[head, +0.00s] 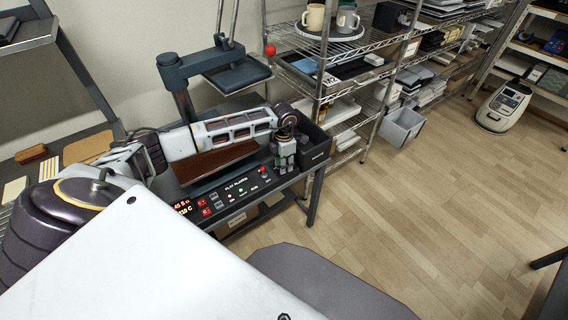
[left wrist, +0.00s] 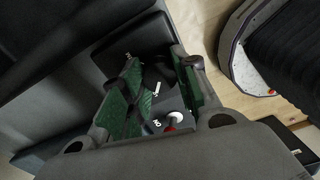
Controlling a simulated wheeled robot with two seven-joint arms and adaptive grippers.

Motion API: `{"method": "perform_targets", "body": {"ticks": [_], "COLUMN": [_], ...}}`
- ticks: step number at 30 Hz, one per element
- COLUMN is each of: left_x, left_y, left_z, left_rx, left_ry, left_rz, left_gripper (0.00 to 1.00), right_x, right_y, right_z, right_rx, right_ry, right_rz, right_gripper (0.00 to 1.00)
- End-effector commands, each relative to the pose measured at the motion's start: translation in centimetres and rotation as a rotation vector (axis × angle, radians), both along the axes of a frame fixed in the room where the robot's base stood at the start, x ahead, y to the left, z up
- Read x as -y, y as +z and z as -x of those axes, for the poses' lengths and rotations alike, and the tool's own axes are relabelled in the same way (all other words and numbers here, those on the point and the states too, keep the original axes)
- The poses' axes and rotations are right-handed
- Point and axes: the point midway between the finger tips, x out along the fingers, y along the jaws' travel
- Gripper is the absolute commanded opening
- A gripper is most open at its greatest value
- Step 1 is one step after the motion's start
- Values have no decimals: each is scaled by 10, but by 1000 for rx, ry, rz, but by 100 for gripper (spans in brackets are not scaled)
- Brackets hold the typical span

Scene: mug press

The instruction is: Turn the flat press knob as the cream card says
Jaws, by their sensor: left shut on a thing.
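The flat press (head: 215,70) stands on a dark bench against the wall, its sloped control panel (head: 232,198) in front with red displays, buttons and a red-topped switch. My left gripper (head: 284,164) points down at the right end of this panel. In the left wrist view, its green-padded fingers (left wrist: 165,100) close around a dark knob (left wrist: 157,88) with a white mark. In the head view the gripper hides the knob.
A black bin (head: 316,150) stands just right of the gripper. A wire rack (head: 345,48) with mugs is behind it. The press lever's red ball (head: 270,50) stands above. A brown board (head: 88,148) lies on the left shelf.

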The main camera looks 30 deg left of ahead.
Motion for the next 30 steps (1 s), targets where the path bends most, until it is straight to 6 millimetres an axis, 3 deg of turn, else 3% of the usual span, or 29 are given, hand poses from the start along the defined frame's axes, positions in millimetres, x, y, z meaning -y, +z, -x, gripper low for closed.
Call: {"method": "perform_targets", "body": {"ticks": [10, 11, 15, 22, 25, 30], "left_x": [-1, -1, -1, 0, 0, 0], "left_y": [0, 0, 0, 0, 0, 5], "left_z": [0, 0, 0, 0, 0, -1], "left_rx": [1, 1, 1, 0, 0, 1], "left_ry": [4, 4, 3, 3, 2, 2], "left_rz": [-1, -1, -1, 0, 0, 0], "left_gripper": [6, 34, 52, 53, 53, 53], "right_x": [-1, -1, -1, 0, 2, 1], "right_y": [0, -1, -1, 0, 2, 1], "right_z": [8, 9, 11, 7, -4, -1], "right_rx": [-7, -8, -11, -7, 6, 2], "right_ry": [0, 0, 1, 1, 0, 0], "right_rz": [0, -1, 0, 0, 2, 1], "right_gripper": [0, 0, 0, 0, 0, 0]}}
